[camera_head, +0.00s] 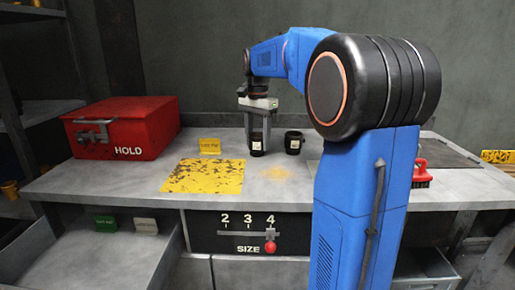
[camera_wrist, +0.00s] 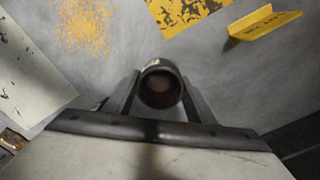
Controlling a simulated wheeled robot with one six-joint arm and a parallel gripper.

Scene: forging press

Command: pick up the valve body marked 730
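Two black valve bodies with small pale labels stand at the back of the grey bench; I cannot read either label. The left valve body (camera_head: 257,147) is between the fingers of my gripper (camera_head: 258,140), which points straight down; its base appears to be at bench level. In the wrist view this valve body (camera_wrist: 161,87) shows its round hollow top between the two fingers (camera_wrist: 160,88). The fingers lie close to both sides; I cannot tell whether they press on it. The right valve body (camera_head: 294,142) stands upright close beside my gripper.
A red HOLD box (camera_head: 122,128) stands on the left of the bench. A worn yellow mat (camera_head: 204,176) and a yellow sign (camera_head: 210,146) are left of my gripper. Orange dust (camera_head: 278,173) lies in front.

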